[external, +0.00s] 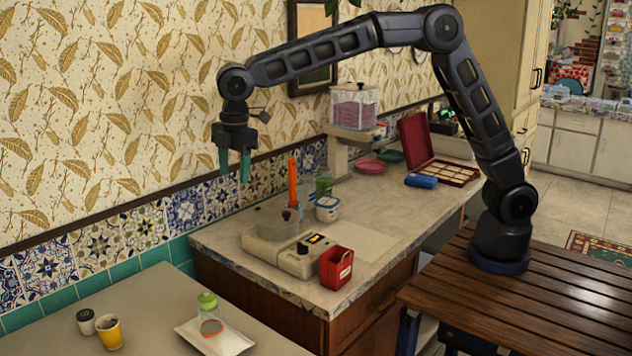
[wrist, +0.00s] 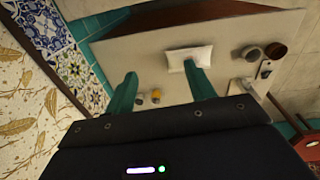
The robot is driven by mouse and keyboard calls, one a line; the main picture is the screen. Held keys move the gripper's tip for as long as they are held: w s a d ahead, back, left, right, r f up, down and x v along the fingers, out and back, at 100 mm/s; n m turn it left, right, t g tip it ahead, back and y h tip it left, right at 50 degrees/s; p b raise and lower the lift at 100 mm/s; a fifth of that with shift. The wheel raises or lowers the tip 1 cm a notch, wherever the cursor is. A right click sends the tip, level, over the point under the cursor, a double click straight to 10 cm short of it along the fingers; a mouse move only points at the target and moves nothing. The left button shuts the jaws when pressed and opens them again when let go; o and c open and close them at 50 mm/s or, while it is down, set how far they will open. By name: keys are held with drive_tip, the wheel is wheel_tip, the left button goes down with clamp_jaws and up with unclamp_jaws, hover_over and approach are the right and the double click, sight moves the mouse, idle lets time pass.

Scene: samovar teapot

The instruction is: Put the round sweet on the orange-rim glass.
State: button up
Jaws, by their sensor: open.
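A small glass with an orange rim (external: 211,327) stands on a white tray (external: 236,346) on the near left table in the external view. A green-topped glass (external: 207,303) stands just behind it. I cannot make out the round sweet in either view. My gripper (external: 236,168) is open and empty, pointing down high above the surfaces, behind and above the tray. In the wrist view its teal fingers (wrist: 160,72) are apart with nothing between them. The white tray (wrist: 176,62) shows there, partly hidden by the right finger; I cannot make out the glasses on it.
A yellow cup (external: 108,332) and a small dark-lidded jar (external: 86,321) stand left of the tray. The counter holds a hotplate device (external: 290,256), a red container (external: 336,268), and an orange upright stick (external: 292,183). The table between cup and tray is clear.

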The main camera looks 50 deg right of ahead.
drive_tip(key=s+d+r+m+t, duration=0.1)
drive_tip(key=s+d+r+m, duration=0.2)
drive_tip(key=d, duration=0.9)
drive_tip(key=d+r+m, duration=0.3)
drive_tip(key=d+r, duration=0.1)
drive_tip(key=d, duration=0.9)
drive_tip(key=s+d+r+m+t, duration=0.1)
drive_tip(key=s+d+r+m, duration=0.2)
drive_tip(key=d, duration=0.9)
drive_tip(key=s+d+f+m+t, duration=0.1)
drive_tip(key=s+d+f+m, duration=0.2)
drive_tip(key=s+d, duration=0.7)
drive_tip(key=s+d+f+m, duration=0.4)
drive_tip(key=s+d+m, duration=0.2)
drive_tip(key=s+d, duration=0.4)
drive_tip(key=shift+s+d+m+t, duration=0.15)
drive_tip(key=shift+d+m+t, duration=0.2)
drive_tip(key=shift+d, duration=0.9)
